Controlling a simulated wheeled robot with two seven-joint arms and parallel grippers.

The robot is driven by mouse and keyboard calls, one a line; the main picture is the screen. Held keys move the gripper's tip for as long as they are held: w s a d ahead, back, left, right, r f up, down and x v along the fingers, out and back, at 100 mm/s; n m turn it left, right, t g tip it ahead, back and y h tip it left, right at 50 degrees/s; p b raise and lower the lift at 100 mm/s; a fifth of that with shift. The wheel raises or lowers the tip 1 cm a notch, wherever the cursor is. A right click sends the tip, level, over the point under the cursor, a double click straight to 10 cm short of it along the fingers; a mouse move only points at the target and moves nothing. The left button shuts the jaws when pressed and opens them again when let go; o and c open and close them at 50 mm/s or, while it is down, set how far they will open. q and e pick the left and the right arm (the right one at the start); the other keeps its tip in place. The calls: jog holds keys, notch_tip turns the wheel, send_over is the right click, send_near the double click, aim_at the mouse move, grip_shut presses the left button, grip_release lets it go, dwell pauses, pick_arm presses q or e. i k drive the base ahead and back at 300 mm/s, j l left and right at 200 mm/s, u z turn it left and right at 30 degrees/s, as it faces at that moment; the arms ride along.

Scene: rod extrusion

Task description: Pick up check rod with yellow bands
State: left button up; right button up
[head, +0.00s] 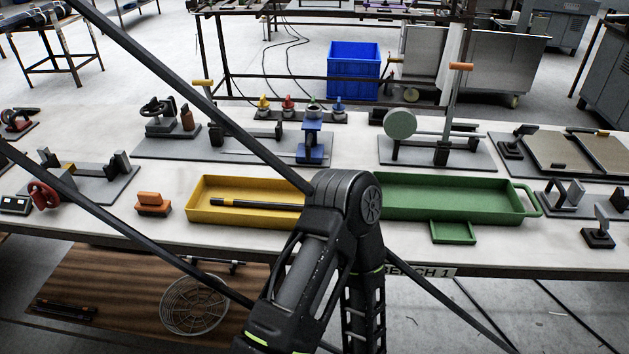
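A dark rod (255,203) lies lengthwise in the yellow tray (195,208) on the bench. A yellow-orange band shows near its left end, and its right end runs behind my arm. Several dark rods (65,309) with small coloured marks lie on the wooden surface below the bench at lower left. They are too small to tell which bands are yellow. One of my arms stands in the middle of the head view, in front of the trays, and covers the gap between them. Neither gripper's fingers can be seen.
A green tray (450,212) stands right of my arm, with a small green tray (453,232) in front. An orange block (153,204) sits left of the yellow tray. Fixtures, including a blue stand (312,140), fill the bench's back. A wire basket (194,305) sits below.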

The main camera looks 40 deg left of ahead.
aim_at(240, 202)
jog(key=j+u, duration=0.8)
jog(key=i+j+u, duration=0.1)
jog(key=j+u, duration=0.15)
jog(key=u, duration=0.2)
